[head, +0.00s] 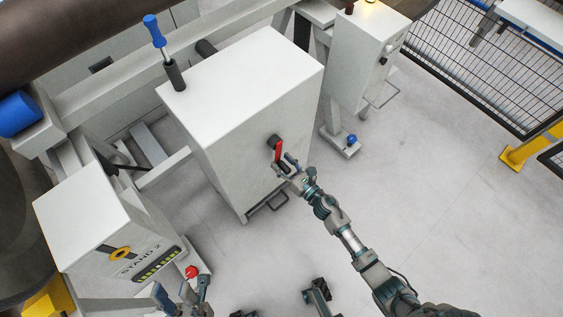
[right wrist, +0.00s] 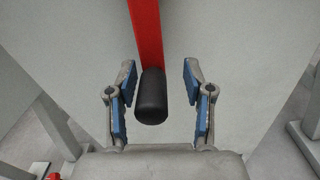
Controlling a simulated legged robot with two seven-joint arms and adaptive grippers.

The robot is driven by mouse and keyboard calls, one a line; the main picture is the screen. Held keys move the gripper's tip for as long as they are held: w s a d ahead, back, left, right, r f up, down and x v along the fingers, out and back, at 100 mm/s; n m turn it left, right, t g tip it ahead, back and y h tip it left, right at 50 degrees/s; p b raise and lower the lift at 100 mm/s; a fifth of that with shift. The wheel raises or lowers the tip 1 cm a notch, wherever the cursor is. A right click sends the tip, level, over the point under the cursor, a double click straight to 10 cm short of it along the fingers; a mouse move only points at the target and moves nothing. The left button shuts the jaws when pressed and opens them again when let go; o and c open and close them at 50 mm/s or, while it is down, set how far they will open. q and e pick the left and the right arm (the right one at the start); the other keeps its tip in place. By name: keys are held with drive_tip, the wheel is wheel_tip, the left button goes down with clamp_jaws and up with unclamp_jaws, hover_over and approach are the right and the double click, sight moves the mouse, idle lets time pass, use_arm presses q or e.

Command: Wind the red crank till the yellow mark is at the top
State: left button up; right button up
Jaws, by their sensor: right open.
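The red crank (head: 278,149) is on the front of the large white cabinet (head: 245,85). Its red arm (right wrist: 147,32) comes down from the top in the right wrist view and ends in a black handle (right wrist: 152,98). My right gripper (head: 287,164) is open at the handle. In the right wrist view its blue-padded fingers (right wrist: 160,75) stand on both sides of the handle with gaps. My left gripper (head: 183,290) is low at the left, its fingers apart, below a red button. I cannot make out a yellow mark on the crank.
The "STAND 2" box (head: 95,228) at the left has an orange-yellow ring (head: 120,253) on it. The red button (head: 191,271) is beside it. A blue-handled lever (head: 154,30) stands on the cabinet. Another box (head: 365,55) stands behind.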

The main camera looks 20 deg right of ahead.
drive_tip(key=v, duration=1.1)
drive_tip(key=shift+s, duration=0.3)
